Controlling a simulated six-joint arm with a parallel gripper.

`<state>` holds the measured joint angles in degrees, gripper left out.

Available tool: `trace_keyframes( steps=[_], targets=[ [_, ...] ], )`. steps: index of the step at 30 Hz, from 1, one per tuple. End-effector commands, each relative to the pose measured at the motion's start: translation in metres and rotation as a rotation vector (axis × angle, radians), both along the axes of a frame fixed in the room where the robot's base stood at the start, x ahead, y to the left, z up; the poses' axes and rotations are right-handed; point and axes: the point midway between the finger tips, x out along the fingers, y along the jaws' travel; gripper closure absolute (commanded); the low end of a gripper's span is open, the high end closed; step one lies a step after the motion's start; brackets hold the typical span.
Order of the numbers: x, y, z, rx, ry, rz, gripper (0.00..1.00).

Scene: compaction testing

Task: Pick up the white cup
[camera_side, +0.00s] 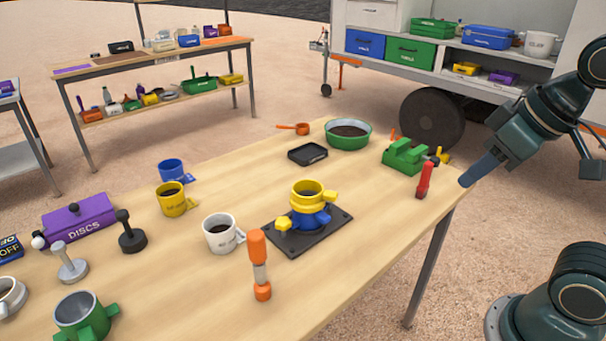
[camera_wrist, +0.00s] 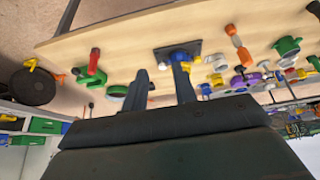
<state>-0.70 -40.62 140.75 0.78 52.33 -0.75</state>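The white cup (camera_side: 220,234) stands upright on the wooden table in the side view, left of the black base plate, its handle to the right. It has dark contents and small lettering. In the wrist view, a small whitish shape (camera_wrist: 218,62) among the items right of the plate looks like it. My gripper (camera_side: 475,175) is far from the cup, at the table's right end in the side view. In the wrist view its two fingers (camera_wrist: 160,75) stand apart with nothing held between them.
A yellow and blue mould (camera_side: 308,196) on its plate (camera_side: 335,222) and an upright orange-ended tool (camera_side: 260,265) stand near the cup. A yellow cup (camera_side: 172,198) and blue cup (camera_side: 172,170) are behind it. A red-handled tool (camera_side: 425,180) and green block (camera_side: 403,157) are near my gripper.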

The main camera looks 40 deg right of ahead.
Motion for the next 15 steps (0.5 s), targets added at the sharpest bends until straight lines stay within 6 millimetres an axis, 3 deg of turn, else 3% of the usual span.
trace_keyframes(
  steps=[5,15],
  targets=[
    [0.026,0.002,0.018,-0.017,0.027,0.026,0.72],
    [0.098,0.013,0.054,-0.060,0.095,0.091,0.72]
  ],
)
